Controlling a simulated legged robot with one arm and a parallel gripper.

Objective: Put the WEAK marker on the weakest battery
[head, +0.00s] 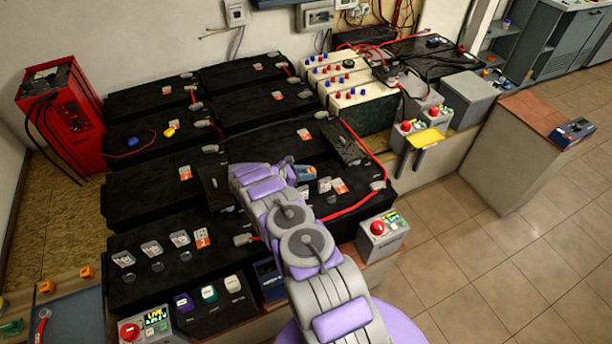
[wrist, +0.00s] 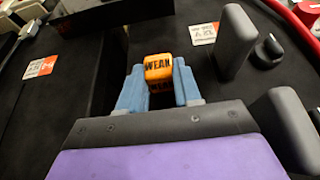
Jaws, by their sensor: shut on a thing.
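The orange WEAK marker (wrist: 158,66) sits between the blue fingertips of my gripper (wrist: 159,80) in the wrist view, its black lettering facing the camera. In the head view my gripper (head: 305,173) is over the middle of the bank of black batteries, with a bit of orange at its tips. One large black battery (head: 265,148) lies around and behind it; others stand to the left (head: 140,190) and at the back (head: 255,95). The wrist view shows a black battery top (wrist: 225,75) under the marker, with a dark gap at left. Which battery is weakest cannot be told.
Red cables (head: 360,150) run along the right side of the bank. A red charger (head: 65,115) stands at left. Grey boxes with red buttons (head: 381,236) stand along the edges. Upright dark posts (wrist: 236,42) rise close to the right of my gripper.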

